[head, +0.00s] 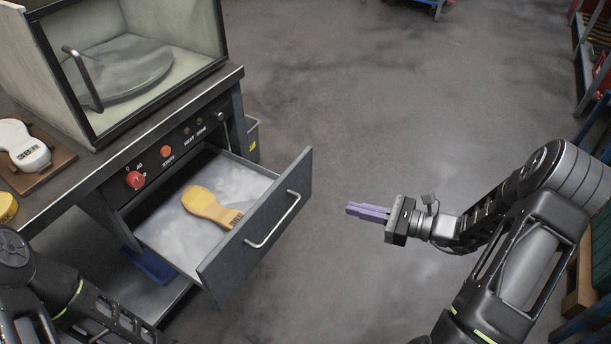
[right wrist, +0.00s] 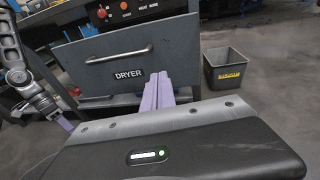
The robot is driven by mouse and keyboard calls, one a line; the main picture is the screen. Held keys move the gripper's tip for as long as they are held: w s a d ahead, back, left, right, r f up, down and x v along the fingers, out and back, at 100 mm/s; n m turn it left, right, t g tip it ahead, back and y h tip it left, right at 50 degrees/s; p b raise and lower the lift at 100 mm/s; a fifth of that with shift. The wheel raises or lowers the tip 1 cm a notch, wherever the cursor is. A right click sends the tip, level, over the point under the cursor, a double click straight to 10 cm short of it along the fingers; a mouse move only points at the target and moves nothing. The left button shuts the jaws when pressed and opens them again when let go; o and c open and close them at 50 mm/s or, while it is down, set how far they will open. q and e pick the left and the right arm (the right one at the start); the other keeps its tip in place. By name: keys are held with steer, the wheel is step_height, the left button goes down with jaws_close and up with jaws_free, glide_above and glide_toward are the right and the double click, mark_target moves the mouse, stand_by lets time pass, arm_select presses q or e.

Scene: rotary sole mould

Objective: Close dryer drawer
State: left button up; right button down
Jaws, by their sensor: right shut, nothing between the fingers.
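The dryer drawer (head: 290,185) is pulled well out of the cabinet under the worktop. A yellow sole-shaped piece (head: 208,205) lies on its pale floor. The drawer's silver bar handle (head: 272,220) is on its dark front, which reads DRYER in the right wrist view (right wrist: 105,72). My right gripper (head: 352,209) is shut and empty, in free air to the right of the drawer front and apart from it. Its purple fingers also show in the right wrist view (right wrist: 157,92). My left arm is at the lower left; a small purple part of its gripper (right wrist: 65,122) shows in the right wrist view, its opening unclear.
A glass-fronted chamber (head: 140,90) with a round plate stands on the worktop (head: 90,180). The cabinet panel has a red knob (head: 135,180) and an orange button (head: 166,151). A grey bin (right wrist: 226,68) stands beside the cabinet. The floor between drawer and right gripper is clear.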

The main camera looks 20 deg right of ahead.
mark_target(302, 166)
arm_select(q)
steer(key=shift+a, duration=0.1)
arm_select(e)
steer(key=r+t, duration=0.1)
steer(key=w+d+r+m, duration=0.1)
steer(key=w+d+r+t, duration=0.1)
steer(key=shift+r+m+t, duration=0.3)
steer(key=shift+r, duration=0.05)
steer(key=shift+a, duration=0.15)
arm_select(q)
steer(key=shift+f+b, duration=0.3)
arm_select(e)
steer(key=x, duration=1.4)
steer(key=shift+f, duration=0.25)
steer(key=shift+w, duration=0.1)
